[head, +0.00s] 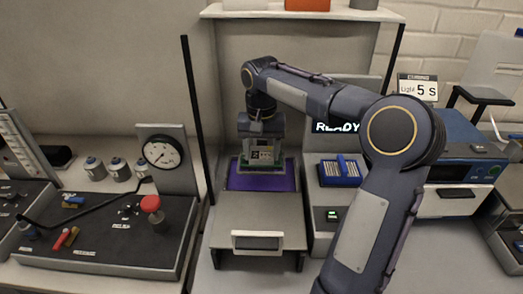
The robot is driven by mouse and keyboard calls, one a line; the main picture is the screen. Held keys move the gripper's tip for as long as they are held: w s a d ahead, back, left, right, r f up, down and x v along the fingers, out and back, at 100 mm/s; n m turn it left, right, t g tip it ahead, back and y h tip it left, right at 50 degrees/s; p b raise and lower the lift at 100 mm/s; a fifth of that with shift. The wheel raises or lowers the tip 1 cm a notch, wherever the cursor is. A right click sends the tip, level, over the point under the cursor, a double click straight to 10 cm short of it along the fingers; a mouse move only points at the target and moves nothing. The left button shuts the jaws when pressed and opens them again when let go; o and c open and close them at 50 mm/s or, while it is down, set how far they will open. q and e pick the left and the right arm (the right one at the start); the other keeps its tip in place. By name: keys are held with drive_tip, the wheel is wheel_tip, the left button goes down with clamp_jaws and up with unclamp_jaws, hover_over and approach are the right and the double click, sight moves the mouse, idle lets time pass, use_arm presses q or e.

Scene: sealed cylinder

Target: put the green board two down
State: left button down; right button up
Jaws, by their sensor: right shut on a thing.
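My right gripper (262,150) reaches in over the top and points down above the open drawer. It is shut on a small board with green edges (248,166), which is mostly hidden by the fingers and a pale labelled part. The board is over the purple surface (268,182) in the drawer; I cannot tell whether it touches it. My left gripper is not in view.
The drawer front (256,241) with its handle juts toward me. A blue rack (340,171) sits right of it under a "READY" display (337,127). A panel with a red knob (150,203) and a gauge (162,152) stand left. A dark post (196,110) rises beside the drawer.

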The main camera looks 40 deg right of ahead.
sight(262, 155)
drive_tip(key=shift+f, duration=0.25)
drive_tip(key=o, duration=1)
drive_tip(key=shift+r, duration=0.35)
wheel_tip(262, 155, up, 12)
drive_tip(key=shift+f+p, duration=0.1)
drive_tip(key=shift+p, duration=0.75)
